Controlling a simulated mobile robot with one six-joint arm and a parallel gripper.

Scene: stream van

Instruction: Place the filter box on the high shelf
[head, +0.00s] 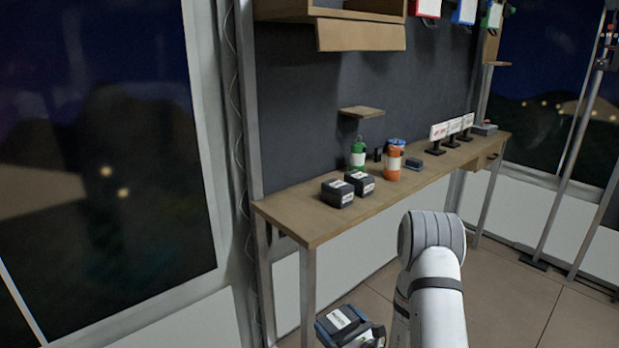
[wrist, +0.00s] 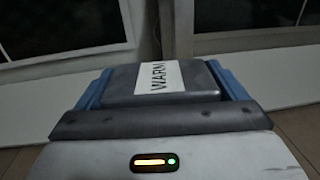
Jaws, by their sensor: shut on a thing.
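My gripper (head: 350,328) is low in the head view, beside the front of the bench near the floor. It is shut on a dark grey filter box (wrist: 190,86) with a white label reading "WARM". The blue fingers clasp its two sides in the wrist view.
The wooden bench (head: 290,218) carries two similar dark boxes (head: 348,188), a green bottle (head: 358,153), an orange canister (head: 393,162) and several small signs (head: 452,130). Coloured items hang at the top right. Bench legs stand close to my gripper. Floor at right is clear.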

